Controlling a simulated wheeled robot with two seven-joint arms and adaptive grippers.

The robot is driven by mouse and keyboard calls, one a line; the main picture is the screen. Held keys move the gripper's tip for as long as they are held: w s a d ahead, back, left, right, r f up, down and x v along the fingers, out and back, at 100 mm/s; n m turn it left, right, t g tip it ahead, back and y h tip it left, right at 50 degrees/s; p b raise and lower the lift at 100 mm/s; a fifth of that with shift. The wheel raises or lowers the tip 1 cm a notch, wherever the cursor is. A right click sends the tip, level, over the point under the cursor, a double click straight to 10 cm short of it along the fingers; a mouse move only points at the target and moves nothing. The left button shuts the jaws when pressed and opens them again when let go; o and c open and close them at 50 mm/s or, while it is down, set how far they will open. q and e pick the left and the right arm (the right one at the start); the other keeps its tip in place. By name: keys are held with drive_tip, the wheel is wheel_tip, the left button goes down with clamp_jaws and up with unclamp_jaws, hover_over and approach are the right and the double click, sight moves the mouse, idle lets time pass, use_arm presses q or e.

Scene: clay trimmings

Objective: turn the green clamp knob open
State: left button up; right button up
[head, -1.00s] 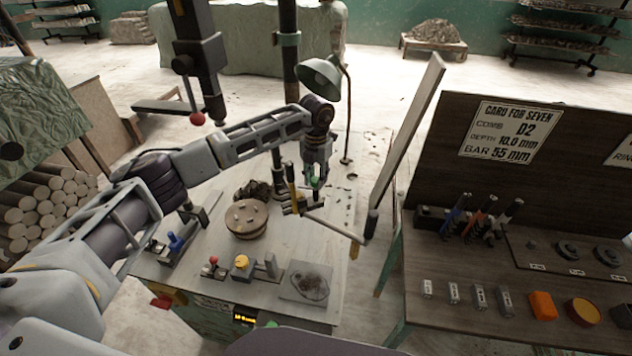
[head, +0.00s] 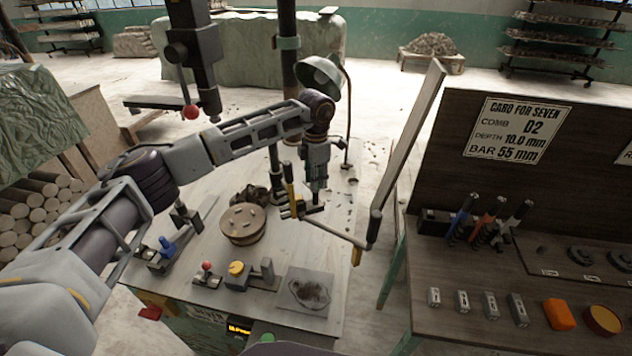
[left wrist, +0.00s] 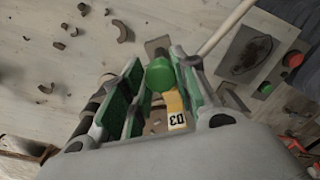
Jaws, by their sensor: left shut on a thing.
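The green clamp knob (left wrist: 160,73) shows in the left wrist view as a round green cap between the two green-padded fingers. My left gripper (left wrist: 158,80) is shut on it. In the head view my left gripper (head: 317,182) points down at the clamp end of the comb assembly, over the back right of the worktable, and hides most of the knob there. A yellow piece with a label reading D3 (left wrist: 175,110) lies just below the knob in the left wrist view. My right gripper is not in view.
A round turntable with clay (head: 242,224) stands left of the gripper. A lamp (head: 322,75) rises behind it. A long slanted bar (head: 405,150) stands to the right. A side bench (head: 460,265) holds tools and small blocks. Several knobs and levers (head: 236,269) line the table's front.

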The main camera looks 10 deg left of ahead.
use_arm(q)
drive_tip(key=shift+m, duration=0.3)
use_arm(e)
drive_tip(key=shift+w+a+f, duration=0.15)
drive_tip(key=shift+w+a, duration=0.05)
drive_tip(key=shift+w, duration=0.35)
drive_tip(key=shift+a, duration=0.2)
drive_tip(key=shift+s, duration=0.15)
use_arm(q)
drive_tip(key=o, duration=0.8)
drive_tip(key=shift+c, duration=0.2)
drive_tip(key=shift+o, duration=1.2)
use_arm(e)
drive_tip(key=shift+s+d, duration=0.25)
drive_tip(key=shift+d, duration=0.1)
